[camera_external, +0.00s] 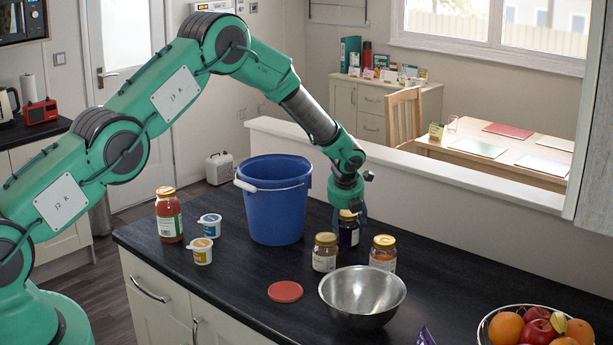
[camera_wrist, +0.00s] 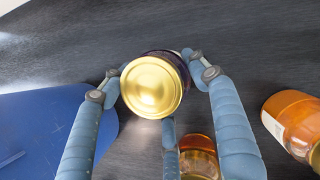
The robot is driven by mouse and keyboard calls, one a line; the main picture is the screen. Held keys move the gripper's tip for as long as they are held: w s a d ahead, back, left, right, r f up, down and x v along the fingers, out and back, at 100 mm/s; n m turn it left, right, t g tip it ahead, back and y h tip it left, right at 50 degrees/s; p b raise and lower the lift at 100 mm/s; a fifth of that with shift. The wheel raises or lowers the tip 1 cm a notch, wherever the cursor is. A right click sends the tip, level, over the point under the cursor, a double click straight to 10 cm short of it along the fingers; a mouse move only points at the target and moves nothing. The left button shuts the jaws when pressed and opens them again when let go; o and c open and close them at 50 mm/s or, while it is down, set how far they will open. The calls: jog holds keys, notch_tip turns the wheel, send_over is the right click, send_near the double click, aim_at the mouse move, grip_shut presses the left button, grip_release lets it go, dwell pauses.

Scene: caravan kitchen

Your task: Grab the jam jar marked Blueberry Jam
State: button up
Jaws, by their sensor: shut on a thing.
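A dark purple jar with a gold lid (camera_external: 348,232) stands on the black counter to the right of the blue bucket. My gripper (camera_external: 349,208) is above it with its fingers down around it, shut on it. In the wrist view the gold lid (camera_wrist: 152,87) lies between the blue fingers of my gripper (camera_wrist: 163,88). Its label cannot be read. A jar with a pale label and gold lid (camera_external: 325,252) stands in front to the left, and an orange jar (camera_external: 383,252) stands to the right. The orange jar also shows in the wrist view (camera_wrist: 294,122).
A blue bucket (camera_external: 274,205) stands close on the left. A steel bowl (camera_external: 362,296) and a red lid (camera_external: 285,291) are in front. A red sauce jar (camera_external: 168,216) and two small tubs are farther left. A fruit basket (camera_external: 535,327) is at right.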

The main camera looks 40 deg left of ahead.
jog(key=shift+r, duration=0.15)
jog(key=shift+r, duration=4.9)
